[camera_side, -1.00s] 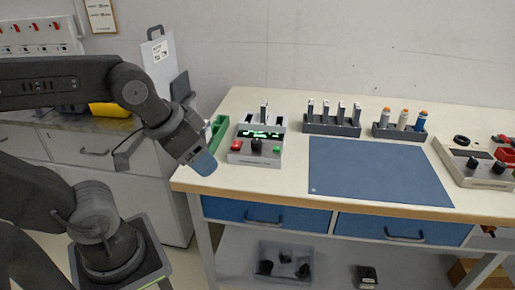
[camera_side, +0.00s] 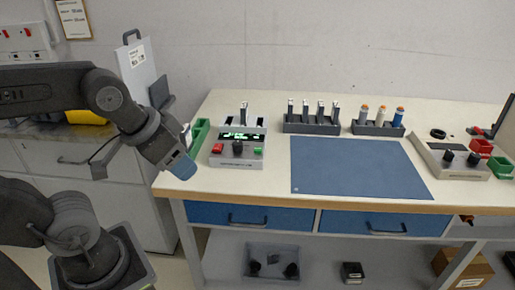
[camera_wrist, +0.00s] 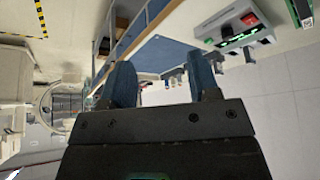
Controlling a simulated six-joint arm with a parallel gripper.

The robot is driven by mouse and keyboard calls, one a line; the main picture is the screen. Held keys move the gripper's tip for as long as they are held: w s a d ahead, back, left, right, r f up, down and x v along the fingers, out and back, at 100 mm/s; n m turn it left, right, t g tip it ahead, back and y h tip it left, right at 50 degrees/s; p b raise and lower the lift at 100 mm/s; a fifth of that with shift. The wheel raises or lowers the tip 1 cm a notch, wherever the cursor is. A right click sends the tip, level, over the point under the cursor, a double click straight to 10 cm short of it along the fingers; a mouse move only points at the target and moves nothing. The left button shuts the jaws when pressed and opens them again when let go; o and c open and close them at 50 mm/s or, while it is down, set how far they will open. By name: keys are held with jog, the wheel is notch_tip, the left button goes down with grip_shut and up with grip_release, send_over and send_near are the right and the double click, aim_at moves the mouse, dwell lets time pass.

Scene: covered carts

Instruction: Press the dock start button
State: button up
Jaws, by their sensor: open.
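The dock (camera_side: 239,161) is a light grey box at the left end of the bench, with a green lit display (camera_side: 242,136). Its front panel carries a red button (camera_side: 217,148), a black knob (camera_side: 237,148) and a green button (camera_side: 258,151); I cannot read which is marked start. One dark-and-white module (camera_side: 244,112) stands in its back. My gripper (camera_side: 185,168), with blue fingers, is left of the dock, apart from it, near the bench's left edge. In the wrist view its fingers (camera_wrist: 163,80) are apart and empty, and the dock (camera_wrist: 232,28) shows at upper right.
The blue mat (camera_side: 358,168) is clear.

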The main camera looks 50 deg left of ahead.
grip_shut()
dwell(0.3)
dwell(1.1)
